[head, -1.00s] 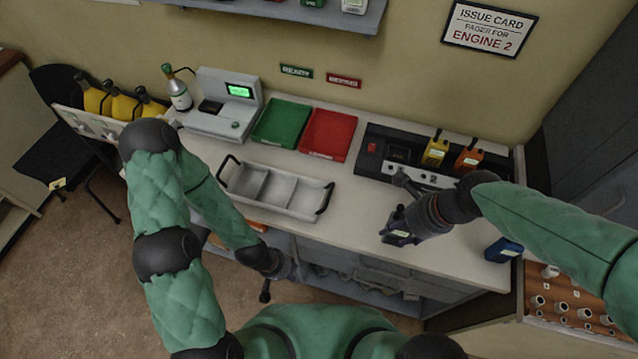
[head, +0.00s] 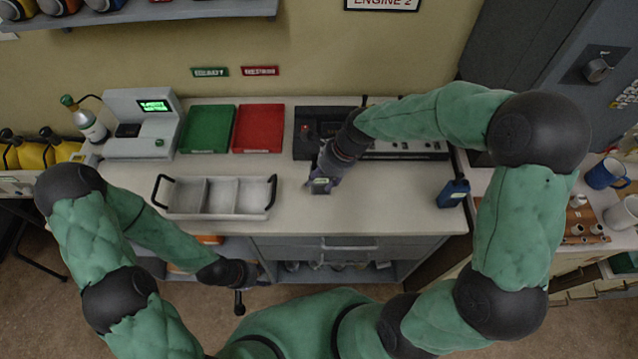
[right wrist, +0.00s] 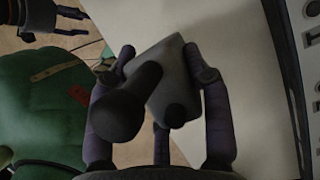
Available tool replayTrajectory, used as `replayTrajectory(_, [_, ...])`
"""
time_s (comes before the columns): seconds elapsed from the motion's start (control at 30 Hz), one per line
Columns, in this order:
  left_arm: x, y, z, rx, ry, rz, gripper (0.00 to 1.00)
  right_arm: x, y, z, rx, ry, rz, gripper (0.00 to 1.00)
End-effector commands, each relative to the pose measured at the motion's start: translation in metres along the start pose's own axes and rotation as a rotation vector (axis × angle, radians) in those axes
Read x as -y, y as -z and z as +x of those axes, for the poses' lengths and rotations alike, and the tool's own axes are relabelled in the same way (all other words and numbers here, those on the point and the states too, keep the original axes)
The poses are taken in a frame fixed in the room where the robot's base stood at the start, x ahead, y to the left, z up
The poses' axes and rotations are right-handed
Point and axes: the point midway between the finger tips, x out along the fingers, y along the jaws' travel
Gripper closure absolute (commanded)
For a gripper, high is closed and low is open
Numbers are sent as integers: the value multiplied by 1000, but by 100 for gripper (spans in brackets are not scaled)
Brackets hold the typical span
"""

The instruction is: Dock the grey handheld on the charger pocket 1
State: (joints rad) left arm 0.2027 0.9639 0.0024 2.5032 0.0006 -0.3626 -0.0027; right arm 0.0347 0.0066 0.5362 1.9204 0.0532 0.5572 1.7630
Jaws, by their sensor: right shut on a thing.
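The grey handheld (right wrist: 172,75) is between the fingers of my right gripper (right wrist: 158,66) in the right wrist view, its stubby dark antenna pointing toward the camera. In the head view my right gripper (head: 321,184) is shut on it, low over the counter in front of the charger. The black charger (head: 305,147) stands at the back of the counter; my right arm covers much of it, so pocket 1 is not visible. A dark edge with pale markings (right wrist: 296,80) shows at the right wrist view's right side. My left gripper (head: 242,292) hangs before the counter front, fingers unclear.
A grey divided tray (head: 216,213) sits left of the right gripper. Green (head: 208,130) and red (head: 258,130) trays lie behind it. A blue handheld (head: 453,193) stands at the counter's right end. The counter (head: 390,210) between is clear.

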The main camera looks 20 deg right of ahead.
Motion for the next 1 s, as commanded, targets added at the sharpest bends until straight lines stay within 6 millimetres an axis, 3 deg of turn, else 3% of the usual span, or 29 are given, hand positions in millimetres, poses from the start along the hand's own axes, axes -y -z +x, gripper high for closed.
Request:
replayTrajectory(0.23, [1,0,3,0,0,0,60,9,0,13,0,0,0,95])
replayTrajectory(0.47, [4,0,12,0,0,0,60,8,11,40,0,1,0,95])
replayTrajectory(0.87, [4,0,11,0,0,0,60,8,13,43,0,1,0,95])
replayTrajectory(0.9, [4,0,11,0,0,0,60,8,13,43,0,0,0,39])
replayTrajectory(0.93, [4,0,11,0,0,0,60,8,13,43,0,1,0,30])
replayTrajectory(1.0, [4,0,11,0,0,0,60,8,13,43,0,0,0,26])
